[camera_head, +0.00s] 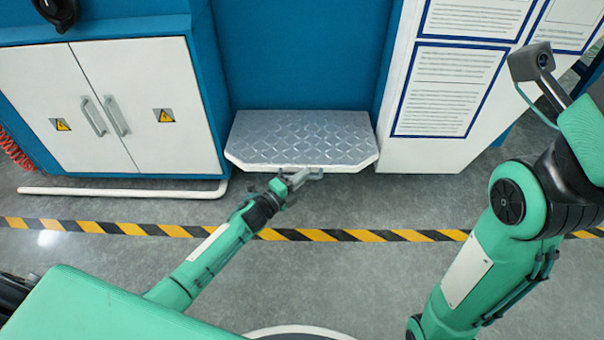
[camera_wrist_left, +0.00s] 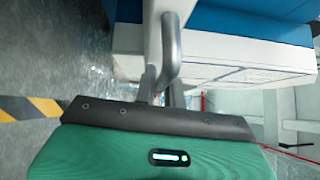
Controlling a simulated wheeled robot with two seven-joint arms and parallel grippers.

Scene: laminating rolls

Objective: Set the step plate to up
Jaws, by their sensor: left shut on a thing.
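The step plate (camera_head: 300,137) is a silver diamond-tread panel that juts out from the blue machine at low height. It looks roughly level. A small handle (camera_head: 312,172) sits at its front edge. My left gripper (camera_head: 298,178) is at that front edge, shut on the handle. In the left wrist view a grey metal bar of the handle (camera_wrist_left: 171,50) runs down to my left gripper (camera_wrist_left: 162,98). The fingertips are partly hidden there by the gripper body. My right arm is at the right of the head view, with its gripper outside the picture.
A white cabinet (camera_head: 100,105) with double doors stands left of the plate. A white panel with printed sheets (camera_head: 450,90) stands to the right. A white floor pipe (camera_head: 120,191) runs before the cabinet. Yellow-black tape (camera_head: 310,235) crosses the otherwise open floor.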

